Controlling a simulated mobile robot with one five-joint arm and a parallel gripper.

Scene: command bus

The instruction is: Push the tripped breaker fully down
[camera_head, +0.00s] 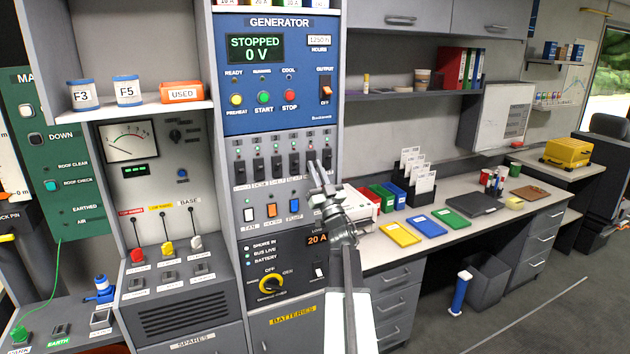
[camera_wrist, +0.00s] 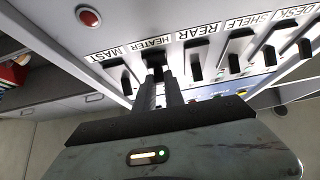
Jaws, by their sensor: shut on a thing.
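A row of black breaker levers (camera_head: 277,164) sits on the grey panel under the generator controls. My gripper (camera_head: 318,172) is at the right part of this row and covers some of it. In the wrist view my gripper (camera_wrist: 160,88) has its fingers close together, shut on the lever of the breaker labelled HEATER (camera_wrist: 156,72). The MAST breaker (camera_wrist: 117,65) is on one side of it and the REAR breaker (camera_wrist: 194,62) on the other. The fingers hide most of the held lever, so I cannot tell its exact position.
A round red button or lamp (camera_wrist: 88,18) is near the labels. Coloured rocker switches (camera_head: 271,211) and a yellow-ringed rotary knob (camera_head: 271,284) lie below the breakers. A desk (camera_head: 480,222) with folders and trays stands to the right. Open floor lies at lower right.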

